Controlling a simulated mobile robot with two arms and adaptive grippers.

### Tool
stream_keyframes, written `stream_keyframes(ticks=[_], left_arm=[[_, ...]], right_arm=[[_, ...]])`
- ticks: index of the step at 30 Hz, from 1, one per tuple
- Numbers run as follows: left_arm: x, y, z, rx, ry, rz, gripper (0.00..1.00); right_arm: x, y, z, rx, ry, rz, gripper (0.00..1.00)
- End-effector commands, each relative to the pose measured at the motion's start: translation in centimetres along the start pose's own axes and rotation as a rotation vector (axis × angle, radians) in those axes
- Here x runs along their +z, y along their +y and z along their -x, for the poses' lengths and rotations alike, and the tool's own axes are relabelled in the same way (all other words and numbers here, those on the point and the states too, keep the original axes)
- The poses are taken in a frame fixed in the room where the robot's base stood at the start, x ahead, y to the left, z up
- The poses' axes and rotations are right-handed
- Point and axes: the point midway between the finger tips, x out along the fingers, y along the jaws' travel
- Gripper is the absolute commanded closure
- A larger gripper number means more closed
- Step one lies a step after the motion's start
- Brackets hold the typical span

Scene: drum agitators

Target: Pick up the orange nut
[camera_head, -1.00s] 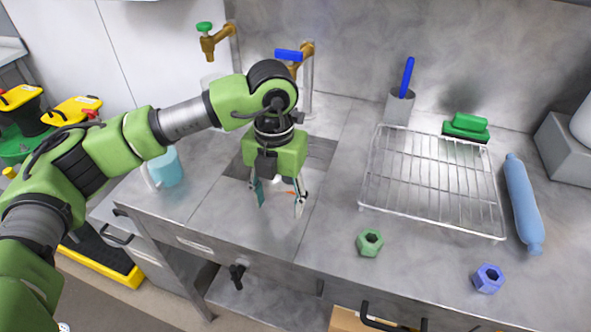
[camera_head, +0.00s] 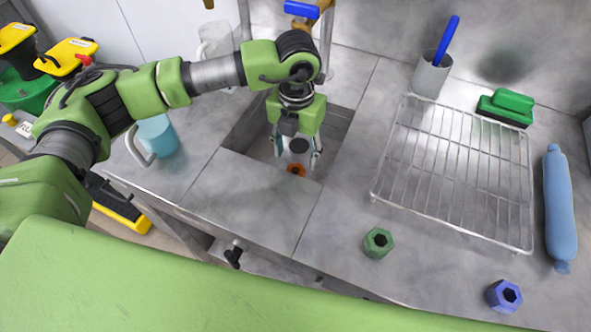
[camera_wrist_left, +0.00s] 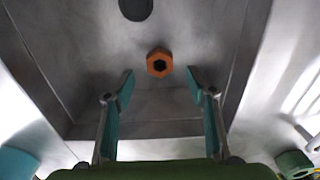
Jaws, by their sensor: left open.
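The orange nut (camera_head: 296,169) shows in the head view inside the sink, partly hidden by my left gripper. In the left wrist view the nut (camera_wrist_left: 159,62) lies on the sink bottom, ahead of the fingertips and about midway between them. My left gripper (camera_head: 297,156) points down into the sink, its fingers spread and empty. Its two teal-padded fingers (camera_wrist_left: 160,75) stand apart in the wrist view, and the nut is clear of both. My right gripper is not in view.
The sink's near wall (camera_wrist_left: 150,127) and side walls stand close around the gripper. A light-blue mug (camera_head: 158,137) stands left of the sink.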

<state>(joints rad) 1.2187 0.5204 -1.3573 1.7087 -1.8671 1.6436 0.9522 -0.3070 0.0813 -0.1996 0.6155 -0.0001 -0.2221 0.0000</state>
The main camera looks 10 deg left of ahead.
Motion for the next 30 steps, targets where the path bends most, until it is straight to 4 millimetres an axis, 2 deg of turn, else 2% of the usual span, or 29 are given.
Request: stream_keyframes(ticks=[7,11,15,23,24,29,30], left_arm=[[-0.1,0.0,-1.9,0.0,0.003,-0.001,0.49],[-0.1,0.1,-3.8,0.001,0.004,0.0,0.49],[-0.1,0.1,-5.6,0.0,0.001,-0.001,0.49],[0.0,0.1,-6.0,0.0,-0.002,-0.001,0.49],[0.0,0.1,-6.0,0.0,-0.002,-0.001,0.54],[0.0,0.1,-6.0,0.0,-0.001,-0.001,0.95],[0.0,0.1,-6.0,0.0,-0.001,-0.001,0.99]], right_arm=[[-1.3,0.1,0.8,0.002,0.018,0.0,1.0],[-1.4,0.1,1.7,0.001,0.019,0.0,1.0],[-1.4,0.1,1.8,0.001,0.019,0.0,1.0],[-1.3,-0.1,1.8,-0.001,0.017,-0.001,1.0],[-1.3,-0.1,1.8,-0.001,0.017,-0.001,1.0],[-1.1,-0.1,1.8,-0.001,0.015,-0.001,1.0],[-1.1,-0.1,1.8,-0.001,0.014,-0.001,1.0]])
